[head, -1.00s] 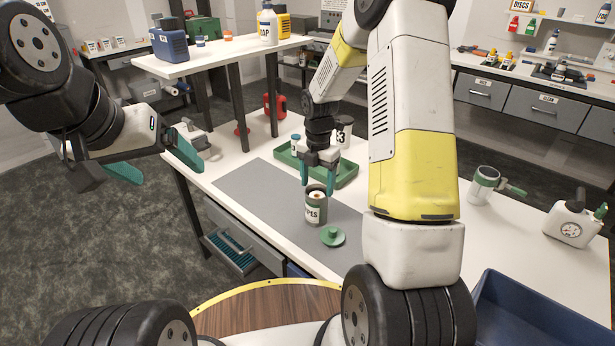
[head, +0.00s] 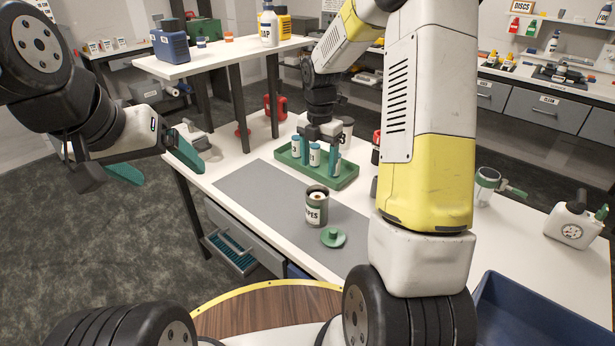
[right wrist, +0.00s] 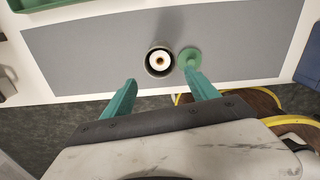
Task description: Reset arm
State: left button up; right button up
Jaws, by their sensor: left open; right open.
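My left gripper (head: 154,160) is open and empty, with its teal fingers apart, left of the bench in the head view. My right gripper (head: 320,155) is open, with nothing seen between its fingers in the right wrist view (right wrist: 160,85). In the head view it overlaps the green tray, but the wrist view shows it raised near the open wipes canister. The wipes canister (head: 315,208) stands upright on the grey mat, a white roll visible inside it (right wrist: 159,60). Its green lid (head: 332,237) lies beside it on the mat, also in the wrist view (right wrist: 190,58).
The green tray (head: 348,178) holds several white-and-blue vials behind the mat. A blue bin (head: 540,310) is at the lower right. A mug-like vessel (head: 486,187) and a white jug with a gauge (head: 570,225) stand on the right. The grey mat (head: 262,195) has clear room on its left.

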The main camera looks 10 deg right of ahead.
jog(key=s+r+m+t, duration=0.3)
jog(key=s+r+m, duration=0.7)
jog(key=r+m, duration=0.3)
jog(key=s+a+r+m+t+y, duration=0.1)
jog(key=s+r+m, duration=0.1)
jog(key=s+m, duration=0.4)
jog(key=s+a+r+m+t+y, duration=0.1)
jog(key=s+r+m+t, duration=0.1)
jog(key=s+m, duration=0.5)
jog(key=shift+s+r, duration=0.65)
